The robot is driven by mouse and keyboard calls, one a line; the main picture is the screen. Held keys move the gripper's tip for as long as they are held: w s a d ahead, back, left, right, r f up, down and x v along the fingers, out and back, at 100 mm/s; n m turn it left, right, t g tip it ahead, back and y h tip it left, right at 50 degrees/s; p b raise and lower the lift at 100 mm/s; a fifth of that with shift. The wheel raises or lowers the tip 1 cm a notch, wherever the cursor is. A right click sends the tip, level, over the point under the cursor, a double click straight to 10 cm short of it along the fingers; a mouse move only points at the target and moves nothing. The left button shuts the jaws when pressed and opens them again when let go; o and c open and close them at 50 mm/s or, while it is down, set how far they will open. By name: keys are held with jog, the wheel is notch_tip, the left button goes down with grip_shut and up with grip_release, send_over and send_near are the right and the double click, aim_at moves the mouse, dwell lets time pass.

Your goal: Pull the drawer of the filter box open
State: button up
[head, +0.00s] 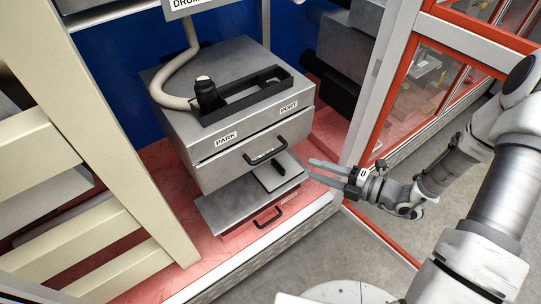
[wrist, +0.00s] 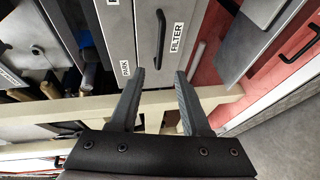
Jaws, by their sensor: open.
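The filter box (head: 220,110) is a grey metal box with PARK and PORT labels on its front. Its drawer front (head: 225,168) carries a black bar handle (head: 265,151) and looks flush with the box. In the wrist view the handle (wrist: 160,38) sits beside a FILTER label, beyond the fingertips. My gripper (head: 309,169) is open and empty, to the right of the handle in the head view. In the wrist view my gripper (wrist: 160,73) has its two fingers spread, with the handle's line between them and apart from both.
A hose (head: 176,72) runs to a black fitting on the box. A beige frame (head: 115,120) stands left, an orange-framed door (head: 420,85) right. Grey floor is clear at front right.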

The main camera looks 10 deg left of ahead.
aim_at(273, 155)
jog(key=b+x, duration=0.3)
jog(key=x, duration=1.1)
jog(key=shift+a+f, duration=0.1)
jog(key=shift+a, duration=0.3)
grip_shut()
dwell(0.5)
